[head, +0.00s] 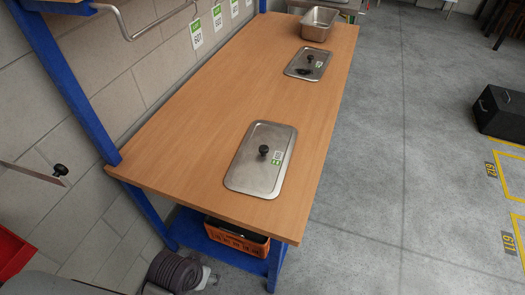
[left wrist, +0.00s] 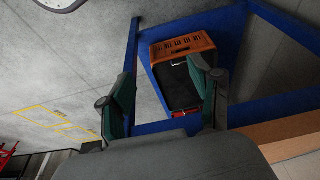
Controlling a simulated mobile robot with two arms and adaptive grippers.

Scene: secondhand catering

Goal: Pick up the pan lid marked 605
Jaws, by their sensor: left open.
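A rectangular steel pan lid (head: 246,171) with a black knob lies flat on the wooden bench, near its front end. Its small green and white label is too small to read. A second, similar lid (head: 296,62) with a black knob and a label lies farther back; its number is also unreadable. My left gripper (left wrist: 160,88) shows in the left wrist view, its two green-padded fingers apart with nothing between them. It is not seen in the head view and neither lid shows in the wrist view. My right gripper is in neither view.
The bench (head: 195,130) has blue legs and clear wood between and around the lids. A steel pan (head: 318,24) stands at its far end. An orange crate (left wrist: 183,46) sits on the blue lower shelf. Numbered tags hang by the wall. A black box (head: 500,110) stands on the floor at right.

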